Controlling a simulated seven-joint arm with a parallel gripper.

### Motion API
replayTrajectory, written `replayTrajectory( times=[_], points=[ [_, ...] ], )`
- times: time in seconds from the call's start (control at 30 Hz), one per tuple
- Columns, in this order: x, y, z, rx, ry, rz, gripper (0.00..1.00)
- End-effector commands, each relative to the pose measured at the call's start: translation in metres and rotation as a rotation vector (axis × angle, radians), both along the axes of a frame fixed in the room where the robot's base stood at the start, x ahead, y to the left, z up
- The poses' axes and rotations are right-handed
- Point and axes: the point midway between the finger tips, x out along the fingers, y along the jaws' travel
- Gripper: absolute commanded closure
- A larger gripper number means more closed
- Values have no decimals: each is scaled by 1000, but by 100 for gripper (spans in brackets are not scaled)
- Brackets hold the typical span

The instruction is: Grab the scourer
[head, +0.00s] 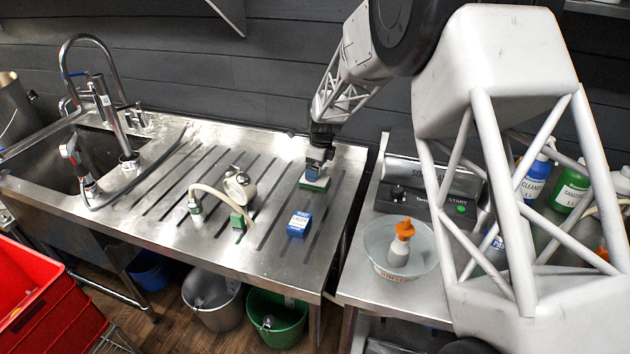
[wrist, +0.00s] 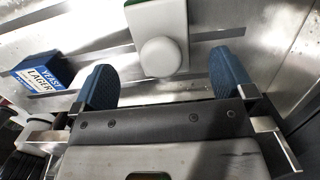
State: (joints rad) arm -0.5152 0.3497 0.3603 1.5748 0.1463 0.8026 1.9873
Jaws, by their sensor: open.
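The scourer (head: 315,184) is a pale block with green at its lower edge, lying on the ribbed steel drainboard near its back right. In the wrist view it shows as a white block (wrist: 170,15) with a round white knob (wrist: 160,57) and a green edge at the top. My gripper (head: 319,160) is over the scourer in the head view and hides part of it. In the wrist view my gripper (wrist: 163,72) is open, with its blue fingers apart to either side of the knob. I cannot tell the exact height gap.
A blue yeast box (head: 299,224) stands in front of the scourer. A bowl (head: 380,249) with an orange-capped bottle (head: 401,245) is on the right bench. The sink (head: 95,155) is far left.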

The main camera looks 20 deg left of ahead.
Motion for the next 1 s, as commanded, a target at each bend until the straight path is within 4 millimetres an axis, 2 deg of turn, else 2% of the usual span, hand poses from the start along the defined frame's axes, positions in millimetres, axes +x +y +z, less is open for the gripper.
replayTrajectory(
  times=[0.23, 0.4, 1.0],
  points=[
    [2, 3, -29, -1, 2, 0, 0],
    [2, 5, -41, 0, 0, 0, 0],
    [2, 5, -43, 0, 0, 0, 0]
  ],
)
